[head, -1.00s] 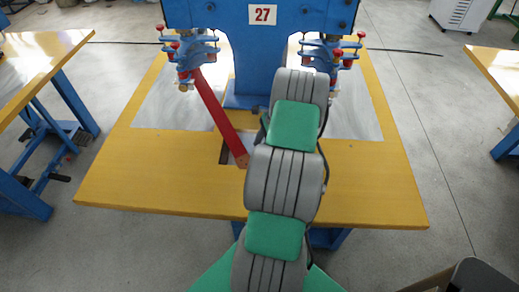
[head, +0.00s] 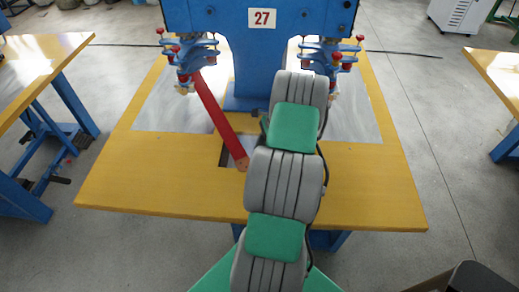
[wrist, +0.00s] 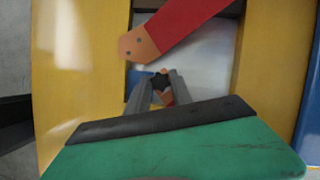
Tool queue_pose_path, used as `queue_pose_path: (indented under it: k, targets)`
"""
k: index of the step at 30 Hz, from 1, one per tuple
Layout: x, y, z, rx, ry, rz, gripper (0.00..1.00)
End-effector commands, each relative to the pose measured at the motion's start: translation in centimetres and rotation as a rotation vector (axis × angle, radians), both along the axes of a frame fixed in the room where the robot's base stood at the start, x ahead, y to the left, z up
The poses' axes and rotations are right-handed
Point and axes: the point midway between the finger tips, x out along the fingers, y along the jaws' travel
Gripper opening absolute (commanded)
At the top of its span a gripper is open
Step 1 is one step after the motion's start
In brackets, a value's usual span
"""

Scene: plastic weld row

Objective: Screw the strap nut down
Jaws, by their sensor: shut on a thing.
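The strap nut (wrist: 159,80) looks like a small dark knob in the wrist view. My gripper (wrist: 158,88) is shut on it, with one grey finger on each side. A small orange-red piece (wrist: 167,97) shows between the fingers, just below the nut; I cannot tell what it is. The red strap (wrist: 182,22) has a tan end with two dark holes and lies above the gripper in the wrist view, apart from the nut. In the head view the strap (head: 217,112) slants down from the left press head to the table slot. My arm hides the gripper and nut there.
The blue machine (head: 235,60) marked 27 stands at the back of the yellow table (head: 150,190), with knobbed press heads at left (head: 187,58) and right (head: 330,58). Grey plates (head: 160,105) cover part of the tabletop. The table's front left is clear.

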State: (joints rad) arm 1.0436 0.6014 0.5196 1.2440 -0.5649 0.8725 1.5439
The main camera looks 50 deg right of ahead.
Motion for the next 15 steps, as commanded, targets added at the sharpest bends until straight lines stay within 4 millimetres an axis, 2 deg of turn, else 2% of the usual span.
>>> queue_pose_path:
  k: [5, 11, 15]
  targets:
    - [-0.02, 0.06, 0.41, 0.0, 0.0, -0.048, 0.0]
    - [-0.07, 0.32, 0.71, 0.001, 0.0, -0.308, 0.0]
    - [-0.11, 0.47, 0.7, 0.001, 0.001, -0.55, 0.0]
